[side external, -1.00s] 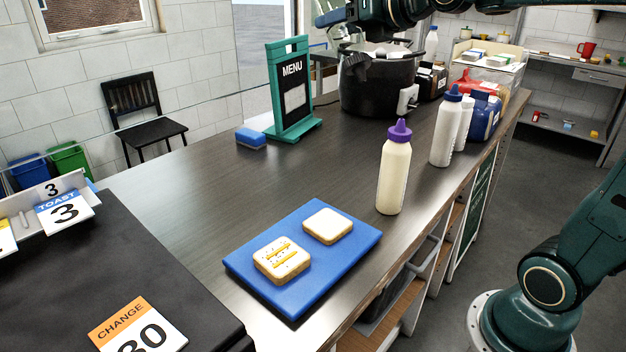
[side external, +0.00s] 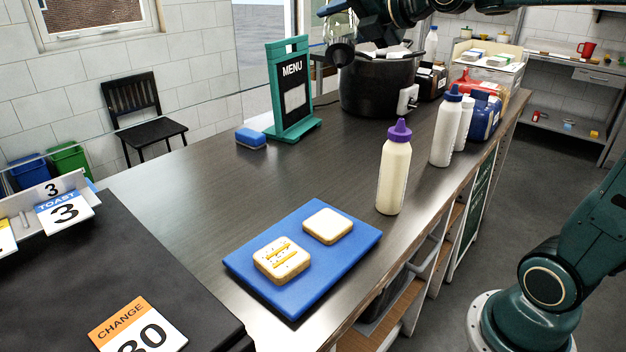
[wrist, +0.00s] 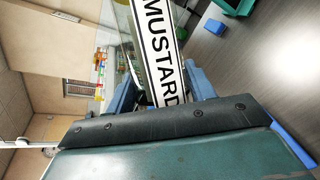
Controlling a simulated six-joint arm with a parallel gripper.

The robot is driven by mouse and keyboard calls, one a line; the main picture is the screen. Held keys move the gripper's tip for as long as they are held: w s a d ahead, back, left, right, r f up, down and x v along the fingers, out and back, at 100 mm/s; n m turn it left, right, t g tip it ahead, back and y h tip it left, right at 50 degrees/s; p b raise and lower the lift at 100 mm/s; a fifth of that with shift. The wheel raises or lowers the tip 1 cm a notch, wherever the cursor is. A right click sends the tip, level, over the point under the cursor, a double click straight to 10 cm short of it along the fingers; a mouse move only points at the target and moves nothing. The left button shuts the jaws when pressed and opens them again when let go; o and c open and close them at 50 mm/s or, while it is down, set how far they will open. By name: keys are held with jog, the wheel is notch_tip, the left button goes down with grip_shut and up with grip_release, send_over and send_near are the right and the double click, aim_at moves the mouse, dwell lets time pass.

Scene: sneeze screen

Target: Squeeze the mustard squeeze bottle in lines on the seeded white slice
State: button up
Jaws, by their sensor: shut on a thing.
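The seeded white slice (side external: 296,266) has dark specks and yellow mustard lines on top. It lies on the near left part of a blue board (side external: 290,298). A plain white slice (side external: 327,225) lies beside it on the board. In the wrist view my gripper (wrist: 162,92) is shut on the mustard squeeze bottle (wrist: 160,45), whose white label reads MUSTARD. The nozzle is not visible there.
A cream bottle with a purple cap (side external: 394,170) stands right of the board. White bottles with blue caps (side external: 446,130), a dark pot (side external: 378,88), a green menu stand (side external: 291,90) and a blue sponge (side external: 251,138) stand farther back.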

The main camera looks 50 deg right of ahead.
jog(key=m, duration=0.5)
jog(key=shift+m, duration=0.3)
dwell(0.4)
jog(key=shift+m, duration=0.5)
jog(key=m, duration=0.6)
jog(key=shift+m, duration=0.3)
jog(key=m, duration=0.5)
jog(key=shift+m, duration=0.7)
jog(key=m, duration=0.6)
